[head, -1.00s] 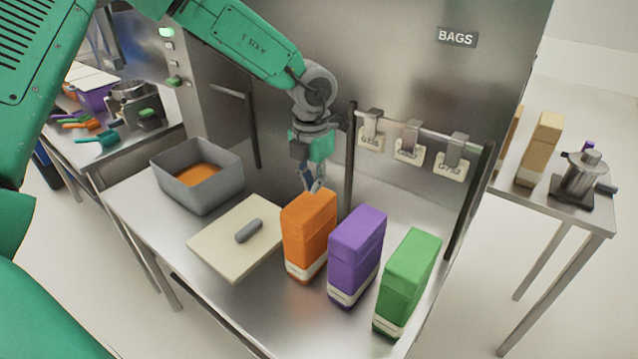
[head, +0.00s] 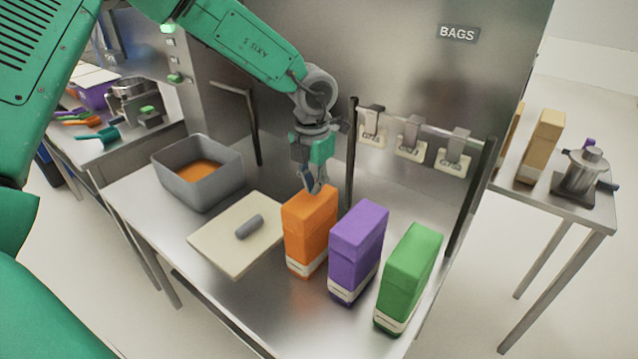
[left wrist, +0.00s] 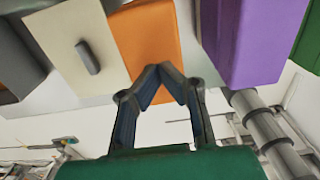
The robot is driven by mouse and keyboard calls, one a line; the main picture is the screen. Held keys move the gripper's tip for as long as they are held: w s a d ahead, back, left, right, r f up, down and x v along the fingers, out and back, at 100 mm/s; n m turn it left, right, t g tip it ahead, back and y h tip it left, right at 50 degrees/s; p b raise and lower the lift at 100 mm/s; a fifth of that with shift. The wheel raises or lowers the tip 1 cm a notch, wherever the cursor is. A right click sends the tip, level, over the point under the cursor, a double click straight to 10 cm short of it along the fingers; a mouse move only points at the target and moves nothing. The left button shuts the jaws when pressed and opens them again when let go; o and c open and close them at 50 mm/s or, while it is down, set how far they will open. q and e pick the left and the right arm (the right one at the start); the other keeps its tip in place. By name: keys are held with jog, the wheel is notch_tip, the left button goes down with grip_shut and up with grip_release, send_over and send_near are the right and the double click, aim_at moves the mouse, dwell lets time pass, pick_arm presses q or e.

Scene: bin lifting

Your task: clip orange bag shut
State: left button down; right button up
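The orange bag (head: 309,233) stands upright on the steel table, its top folded over. My left gripper (head: 315,190) is just over the top rear of it. In the left wrist view its two fingers (left wrist: 160,70) meet at the tips with nothing seen between them, and the orange bag (left wrist: 148,35) is behind them. I cannot tell whether the tips touch the bag. Three clips hang on the rail behind: a left clip (head: 372,125), a middle clip (head: 411,138) and a right clip (head: 454,150). My right gripper is out of view.
A purple bag (head: 356,252) and a green bag (head: 408,278) stand close to the right. A cream board (head: 215,247) with a grey cylinder (head: 249,227) and a grey bin (head: 205,184) with orange contents are left. Dark posts (head: 351,155) hold the rail.

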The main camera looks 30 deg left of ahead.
pick_arm(q)
jog(key=shift+s+f+b, duration=0.1)
jog(key=shift+f+b, duration=0.25)
jog(key=shift+f, duration=0.75)
jog(key=shift+a, duration=0.1)
jog(key=shift+r, duration=0.1)
notch_tip(320, 180, up, 6)
jog(key=p, duration=0.5)
jog(key=shift+p, duration=0.3)
jog(key=shift+w+r+p, duration=0.25)
jog(key=shift+r+p, duration=0.35)
jog(key=shift+p, duration=0.3)
jog(key=shift+s+f, duration=0.1)
